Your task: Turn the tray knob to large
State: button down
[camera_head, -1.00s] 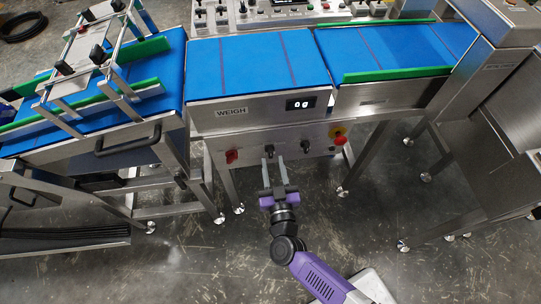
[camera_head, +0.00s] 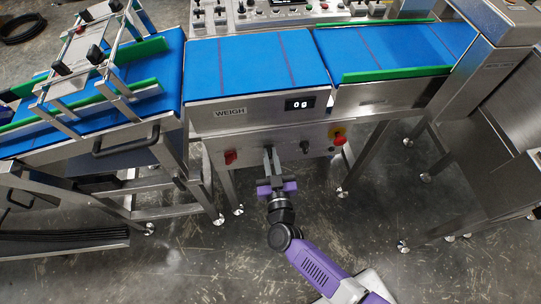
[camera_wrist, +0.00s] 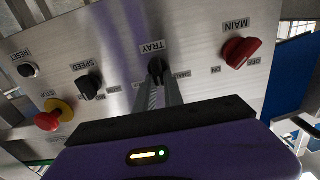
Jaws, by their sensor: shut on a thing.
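The black tray knob (camera_wrist: 157,67) sits under its TRAY label on the steel panel, in the middle of the wrist view, which shows the panel upside down. My gripper (camera_wrist: 159,84) is shut on the knob, with its fingertips on either side of it. In the head view my gripper (camera_head: 271,152) reaches up to the panel front and hides the knob. A size word shows beside the knob, partly covered by a finger, and I cannot tell the knob's exact pointing.
On the same panel are the red MAIN switch (camera_wrist: 242,51), the black SPEED knob (camera_wrist: 89,85), the red stop button (camera_wrist: 48,121) and the RESET button (camera_wrist: 29,70). The weigh display (camera_head: 300,103) reads 0g above. Blue conveyor belts (camera_head: 258,65) lie above the panel.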

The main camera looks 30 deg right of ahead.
jog(key=shift+d+m, duration=0.1)
jog(key=shift+m, duration=0.2)
jog(key=shift+s+d+f+m+b, duration=0.15)
jog(key=shift+m+b, duration=0.2)
jog(key=shift+m, duration=1.05)
jog(key=shift+w+d+r+m+b, duration=0.1)
jog(key=shift+m+b, duration=0.25)
jog(key=shift+m, duration=1.05)
jog(key=shift+s+d+f+m+b, duration=0.15)
jog(key=shift+m+b, duration=0.2)
jog(key=shift+m, duration=1.05)
jog(key=c, duration=1.4)
grip_release()
jog(key=shift+c, duration=0.2)
jog(key=v, duration=0.7)
jog(key=shift+s+p, duration=0.3)
jog(key=shift+s, duration=0.05)
